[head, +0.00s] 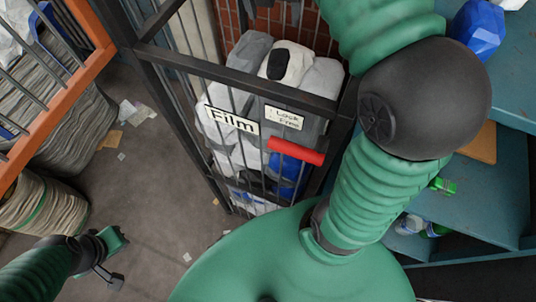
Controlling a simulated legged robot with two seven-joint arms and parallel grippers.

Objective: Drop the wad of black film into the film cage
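The film cage (248,71) is a dark barred frame with a "Film" sign (232,120), filled with grey, white and blue film. A small black wad (277,65) lies on the white film at the top of the heap, inside the cage; it looks like the black film. My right gripper (273,8) shows at the top edge, above the heap and apart from the black wad. Its two dark fingers are spread with nothing seen between them; its upper part is cut off. My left gripper (114,260) hangs low at the left over the floor, its fingers apart and empty.
A red handle (296,151) sticks out from the cage front. An orange-framed rack (62,90) with stacked sheets stands at the left. Teal shelving (475,205) with bottles and a blue object (478,30) is at the right. The floor (150,190) has paper scraps.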

